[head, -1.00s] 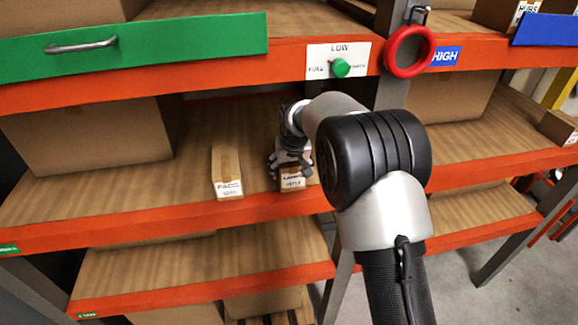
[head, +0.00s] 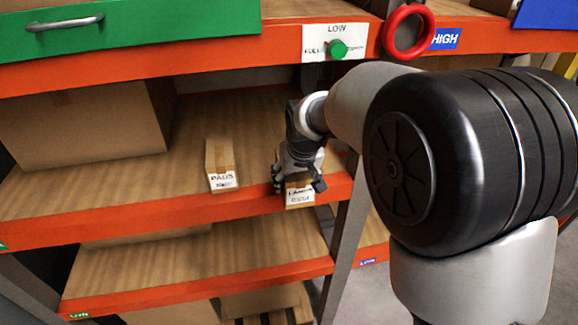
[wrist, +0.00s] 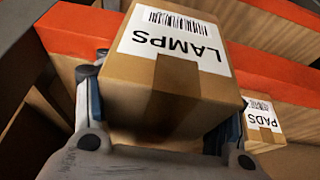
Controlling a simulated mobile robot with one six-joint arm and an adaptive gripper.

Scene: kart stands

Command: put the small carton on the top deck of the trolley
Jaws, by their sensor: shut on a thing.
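A small brown carton labelled LAMPS (head: 299,194) is at the front edge of the middle shelf. My gripper (head: 298,178) has its fingers on both sides of it and is shut on it. In the wrist view the LAMPS carton (wrist: 160,95) fills the space between the fingers, with its label upside down. In the head view its lower front overlaps the orange shelf edge; I cannot tell whether it still touches the shelf. I cannot make out a trolley in either current view.
A second small carton labelled PADS (head: 220,165) stands on the shelf left of my gripper. A large carton (head: 85,125) is further left. An orange beam with a green knob (head: 337,49) and a red ring (head: 408,31) hang above. A grey post (head: 345,230) stands to the right.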

